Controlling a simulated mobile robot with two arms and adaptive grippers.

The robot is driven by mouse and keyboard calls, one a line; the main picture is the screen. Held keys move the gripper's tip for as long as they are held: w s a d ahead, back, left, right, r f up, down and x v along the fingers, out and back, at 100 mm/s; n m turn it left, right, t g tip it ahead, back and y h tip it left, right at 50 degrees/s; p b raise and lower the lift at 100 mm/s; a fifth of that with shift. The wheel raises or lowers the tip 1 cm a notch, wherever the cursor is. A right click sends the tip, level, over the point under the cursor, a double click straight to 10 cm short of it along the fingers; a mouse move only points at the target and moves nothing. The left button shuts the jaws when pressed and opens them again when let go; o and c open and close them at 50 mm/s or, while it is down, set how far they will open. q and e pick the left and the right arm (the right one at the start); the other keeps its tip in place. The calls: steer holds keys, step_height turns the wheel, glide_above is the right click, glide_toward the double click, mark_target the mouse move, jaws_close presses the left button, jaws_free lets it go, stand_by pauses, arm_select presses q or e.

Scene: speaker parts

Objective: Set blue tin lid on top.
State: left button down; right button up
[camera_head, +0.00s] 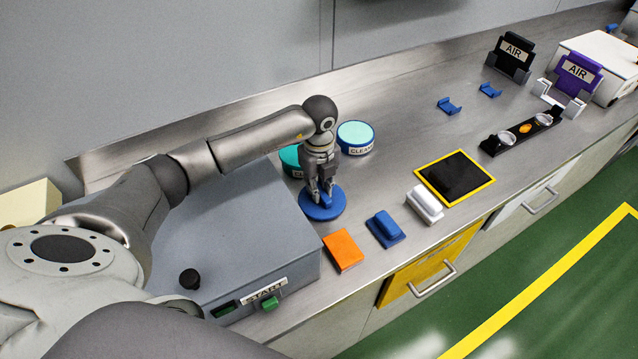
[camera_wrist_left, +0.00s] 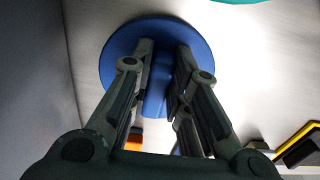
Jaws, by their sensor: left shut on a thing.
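The blue tin lid (camera_head: 322,207) is a round disc with a raised grip in its middle, at or close above the steel counter beside the grey box. My left gripper (camera_head: 321,198) points down over it and is shut on the grip. In the left wrist view the lid (camera_wrist_left: 117,47) spreads out beyond the fingers (camera_wrist_left: 163,95). Two tins stand behind the gripper: one with a light teal top and blue rim (camera_head: 356,133), labelled CLEAN, and a green-teal one (camera_head: 290,158), partly hidden by my arm. My right gripper does not show.
The grey box (camera_head: 235,225) with a green START button (camera_head: 270,303) stands left of the lid. An orange block (camera_head: 343,250), a blue block (camera_head: 385,228), a white block (camera_head: 425,203) and a yellow-framed black pad (camera_head: 455,177) lie to the right.

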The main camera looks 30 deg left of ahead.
mark_target(319, 188)
arm_select(q)
steer(key=shift+f, duration=0.1)
steer(key=shift+f, duration=0.15)
steer(key=c, duration=1.4)
jaws_free()
steer(key=shift+o, duration=0.2)
steer(key=shift+r, duration=0.7)
step_height(319, 188, up, 11)
steer(key=b, duration=0.2)
steer(key=shift+b, duration=0.3)
